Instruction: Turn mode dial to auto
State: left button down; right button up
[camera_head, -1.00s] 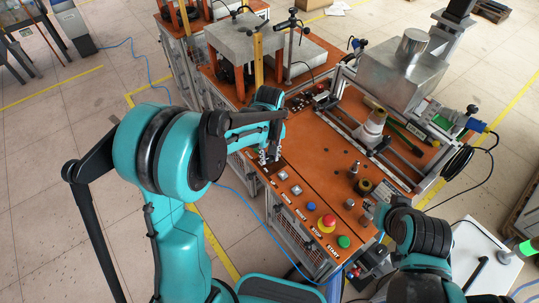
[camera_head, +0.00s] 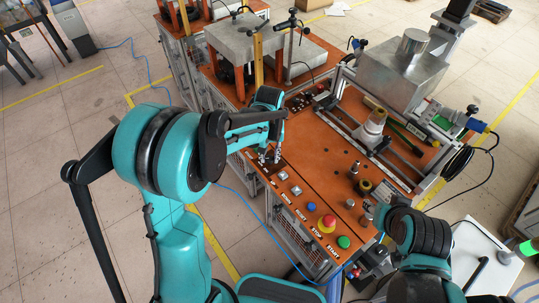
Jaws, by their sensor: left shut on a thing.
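The orange control panel (camera_head: 335,190) has a row of controls along its front left edge. My left gripper (camera_head: 270,158) reaches down to the far end of this row, with its fingers shut at the panel surface. The mode dial is not clearly visible; the fingers cover the spot where they grip, so its setting cannot be read. My right arm (camera_head: 420,235) comes in at the lower right, beside the panel. Its fingers cannot be made out.
Nearer along the row are two grey switches (camera_head: 296,190), a blue reset button (camera_head: 311,207), a red stop button (camera_head: 327,222) and a green start button (camera_head: 343,242). A metal block machine (camera_head: 402,72) stands at the back right of the panel.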

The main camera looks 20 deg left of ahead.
aim_at(269, 158)
pick_arm(q)
jog(key=c, duration=1.2)
grip_release()
notch_tip(269, 158, up, 12)
jog(key=s+a+f+m+t, duration=0.1)
jog(key=s+t, duration=0.2)
jog(key=s, duration=0.5)
jog(key=s+a+m+t+b, duration=0.1)
jog(key=s+t, duration=0.3)
jog(key=s, duration=0.4)
jog(key=shift+s+a+f+m+b, duration=0.3)
jog(key=shift+a+f, duration=0.1)
jog(key=shift+a, duration=0.15)
